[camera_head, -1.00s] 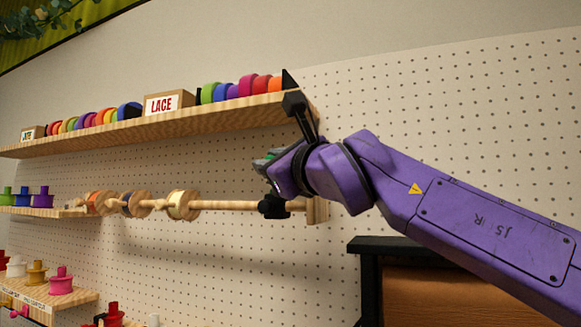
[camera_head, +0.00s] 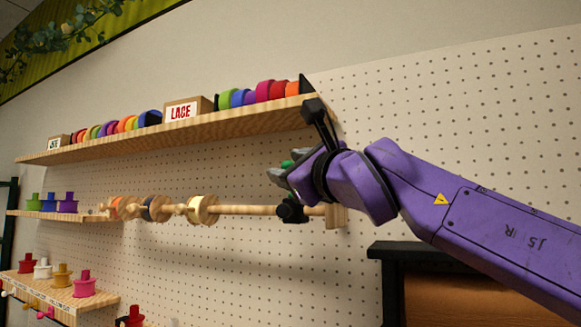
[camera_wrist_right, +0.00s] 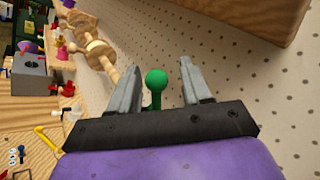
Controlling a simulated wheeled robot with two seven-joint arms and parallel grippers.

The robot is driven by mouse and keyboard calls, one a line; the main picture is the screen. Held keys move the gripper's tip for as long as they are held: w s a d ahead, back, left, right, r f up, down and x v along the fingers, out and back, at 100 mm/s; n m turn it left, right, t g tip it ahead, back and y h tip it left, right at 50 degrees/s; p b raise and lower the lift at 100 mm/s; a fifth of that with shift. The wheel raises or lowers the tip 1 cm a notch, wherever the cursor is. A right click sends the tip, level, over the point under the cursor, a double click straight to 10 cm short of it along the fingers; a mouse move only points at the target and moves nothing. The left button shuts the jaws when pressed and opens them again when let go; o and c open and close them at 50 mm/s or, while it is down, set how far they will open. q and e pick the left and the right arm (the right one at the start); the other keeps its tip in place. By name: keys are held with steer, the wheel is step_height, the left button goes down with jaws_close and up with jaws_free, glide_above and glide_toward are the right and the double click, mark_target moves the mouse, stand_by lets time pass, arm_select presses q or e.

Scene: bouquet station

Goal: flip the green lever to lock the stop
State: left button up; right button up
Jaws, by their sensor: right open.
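The green lever (camera_wrist_right: 156,80) has a round knob and stands between the two spread fingers of my right gripper (camera_wrist_right: 160,66) in the right wrist view. The fingers look apart from the knob on both sides. In the head view a bit of the green lever (camera_head: 287,164) shows beside my right gripper (camera_head: 281,166), which is open just above the black stop (camera_head: 291,210). The stop sits on the wooden rod (camera_head: 248,210) near its right end. My left gripper is not in view.
Wooden spools (camera_head: 203,210) sit on the rod left of the stop. Above the gripper runs a wooden shelf (camera_head: 230,122) with ribbon rolls and a LACE box (camera_head: 186,109). A black-framed cabinet (camera_head: 395,250) stands below my right arm. The pegboard (camera_head: 470,130) behind is bare.

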steer(key=shift+s+d+f, duration=0.1)
steer(key=shift+s+f, duration=0.1)
steer(key=shift+s, duration=0.05)
steer(key=b+v, duration=0.4)
steer(key=v, duration=0.6)
steer(key=shift+r+b, duration=0.2)
steer(key=shift+b, duration=0.1)
steer(key=shift+f, duration=0.1)
